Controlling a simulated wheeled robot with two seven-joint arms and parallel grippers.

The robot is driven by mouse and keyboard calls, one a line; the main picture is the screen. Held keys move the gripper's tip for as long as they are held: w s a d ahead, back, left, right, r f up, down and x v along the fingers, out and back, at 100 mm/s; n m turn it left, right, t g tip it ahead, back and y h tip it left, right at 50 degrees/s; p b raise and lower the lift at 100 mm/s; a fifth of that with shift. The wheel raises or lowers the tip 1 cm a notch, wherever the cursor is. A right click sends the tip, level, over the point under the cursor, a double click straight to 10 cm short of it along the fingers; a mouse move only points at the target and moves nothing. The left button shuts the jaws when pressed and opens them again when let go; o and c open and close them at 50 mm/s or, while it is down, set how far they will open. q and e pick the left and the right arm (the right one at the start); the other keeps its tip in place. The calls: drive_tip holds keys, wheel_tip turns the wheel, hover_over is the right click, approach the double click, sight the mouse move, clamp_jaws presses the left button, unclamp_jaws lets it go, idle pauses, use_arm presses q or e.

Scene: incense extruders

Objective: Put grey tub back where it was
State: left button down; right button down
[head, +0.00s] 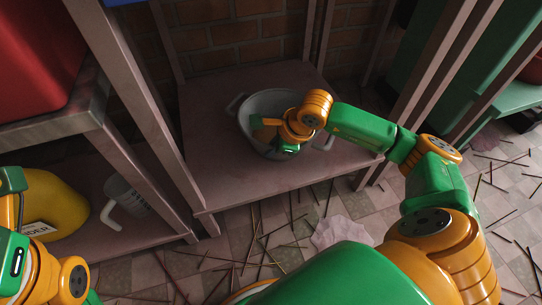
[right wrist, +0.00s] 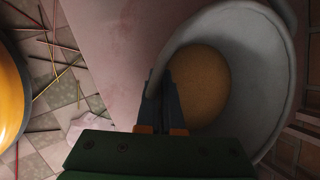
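The grey tub (head: 243,111) is a round, two-handled basin standing on the low wooden shelf (head: 225,185) in the head view. The right wrist view shows the tub (right wrist: 262,60) close up, with a brown-yellow filling in its bottom. My right gripper (right wrist: 163,100) reaches down at the tub, its two fingers close together at the tub's rim, apparently with the thin wall between them. In the head view my right wrist covers part of the tub's inside and right side. My left arm shows at the lower left, but its fingers are out of view.
Wooden posts frame the shelf, with a brick wall behind it. Incense sticks and a crumpled pale piece (head: 340,230) litter the tiles.

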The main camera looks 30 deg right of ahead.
drive_tip(key=shift+f, duration=0.45)
drive_tip(key=shift+r, duration=0.1)
drive_tip(key=c, duration=1.1)
unclamp_jaws()
drive_tip(key=shift+o, duration=0.2)
